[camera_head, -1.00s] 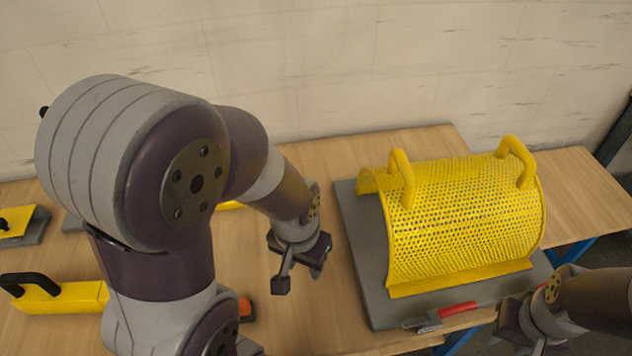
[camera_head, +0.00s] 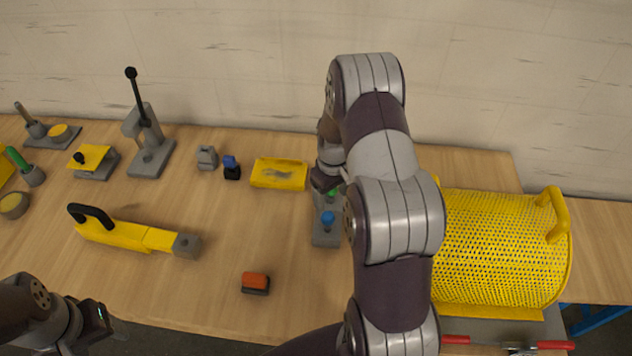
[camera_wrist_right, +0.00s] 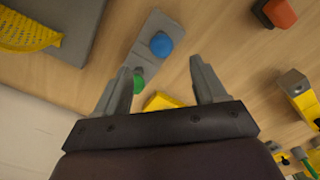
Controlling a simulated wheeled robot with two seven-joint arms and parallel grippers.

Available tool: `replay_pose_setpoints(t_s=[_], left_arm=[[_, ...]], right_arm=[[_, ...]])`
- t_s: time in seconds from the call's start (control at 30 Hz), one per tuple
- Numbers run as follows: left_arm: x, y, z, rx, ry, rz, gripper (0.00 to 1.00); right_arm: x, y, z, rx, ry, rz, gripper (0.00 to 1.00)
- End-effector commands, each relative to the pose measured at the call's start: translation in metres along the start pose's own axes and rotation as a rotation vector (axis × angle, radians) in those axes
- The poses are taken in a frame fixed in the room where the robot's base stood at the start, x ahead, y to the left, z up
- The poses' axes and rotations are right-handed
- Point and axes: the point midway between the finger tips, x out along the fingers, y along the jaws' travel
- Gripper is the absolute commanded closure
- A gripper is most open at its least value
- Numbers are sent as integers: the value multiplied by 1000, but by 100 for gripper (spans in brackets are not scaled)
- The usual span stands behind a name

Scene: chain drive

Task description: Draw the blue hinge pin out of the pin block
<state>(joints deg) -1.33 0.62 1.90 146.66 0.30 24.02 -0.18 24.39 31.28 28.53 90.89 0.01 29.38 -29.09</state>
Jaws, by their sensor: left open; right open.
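The grey pin block (camera_head: 326,238) stands on the table right of centre in the head view, partly behind my right arm. A blue round-headed pin (camera_head: 327,218) stands in its near part, with a green-headed pin (camera_head: 332,193) behind it. In the right wrist view, the block (camera_wrist_right: 146,27), the blue pin (camera_wrist_right: 161,44) and the green pin (camera_wrist_right: 137,83) show between and beyond the fingers. My right gripper (camera_wrist_right: 160,66) is open and empty near the block's green end; the blue pin is clear of both fingers. My left gripper (camera_head: 98,322) is open at the lower left, away from the block.
A perforated yellow cover (camera_head: 495,250) stands right of my right arm. A yellow tray (camera_head: 279,174), an orange-topped block (camera_head: 255,283) and a yellow tool with black handle (camera_head: 130,235) lie left of the pin block. A lever press (camera_head: 150,145) stands at the back.

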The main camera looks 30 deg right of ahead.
Motion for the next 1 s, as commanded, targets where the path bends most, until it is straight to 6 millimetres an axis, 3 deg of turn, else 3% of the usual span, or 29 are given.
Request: replay_pose_setpoints(t_s=[0.1, 0.4, 0.6, 0.97, 1.0], left_arm=[[-7, 0, -1, 0, -1, 0, 36], [-26, 0, -3, 0, -1, 0, 36], [-33, 0, -4, 0, 0, 0, 36], [-33, 0, -4, 0, 0, 0, 36], [-33, 0, -4, 0, 0, 0, 36]], right_arm=[[16, 8, 0, -3, -5, -3, 29], [85, 6, 0, -4, -4, -2, 29], [119, 7, -1, -4, 0, 1, 29], [130, 7, -2, -3, 2, 2, 29], [130, 7, -2, -3, 2, 2, 36]])
